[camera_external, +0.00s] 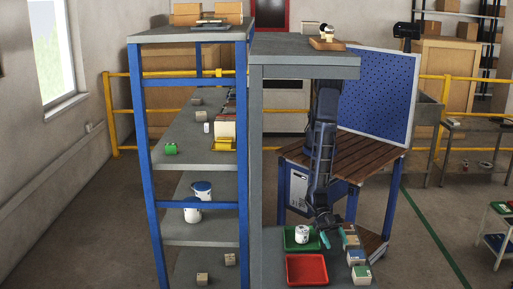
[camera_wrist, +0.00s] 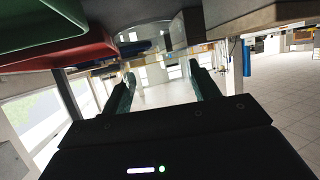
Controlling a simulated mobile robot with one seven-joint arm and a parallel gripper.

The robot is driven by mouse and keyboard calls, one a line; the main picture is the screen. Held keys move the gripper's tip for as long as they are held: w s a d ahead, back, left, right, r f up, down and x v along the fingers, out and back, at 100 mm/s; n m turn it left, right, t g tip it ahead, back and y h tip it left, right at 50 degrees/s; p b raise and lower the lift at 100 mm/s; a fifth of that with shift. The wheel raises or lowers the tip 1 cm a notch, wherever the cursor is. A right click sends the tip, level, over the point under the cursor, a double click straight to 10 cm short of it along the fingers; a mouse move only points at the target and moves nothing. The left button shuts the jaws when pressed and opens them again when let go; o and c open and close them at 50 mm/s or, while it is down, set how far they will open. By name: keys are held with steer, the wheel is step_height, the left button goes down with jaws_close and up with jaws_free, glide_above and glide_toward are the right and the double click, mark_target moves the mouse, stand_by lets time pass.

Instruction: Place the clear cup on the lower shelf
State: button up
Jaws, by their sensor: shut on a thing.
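My gripper (camera_external: 333,239) hangs low at the end of my dark arm, just right of the green tray, with its teal fingertips apart. In the wrist view my gripper (camera_wrist: 161,70) has its two teal fingers spread around a see-through thing, which I take for the clear cup (camera_wrist: 161,82); its outline is barely visible. I cannot make out the cup in the external view. The grey lower shelf (camera_external: 272,258) lies below the grey upper shelf (camera_external: 300,68) and carries trays and boxes. The fingers are near its right part.
A green tray (camera_external: 288,243) holds a white can (camera_external: 302,233). An empty red tray (camera_external: 306,269) is in front. Small boxes (camera_external: 361,274) line the right edge. A blue-post rack (camera_external: 150,150) stands left; a wooden workbench (camera_external: 362,160) stands behind.

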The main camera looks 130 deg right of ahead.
steer(key=shift+f, duration=1)
steer(key=shift+f, duration=0.1)
steer(key=o, duration=1.1)
steer(key=shift+d+r, duration=0.2)
steer(key=shift+o, duration=0.4)
steer(key=v, duration=1.1)
steer(key=shift+s+d+r, duration=0.2)
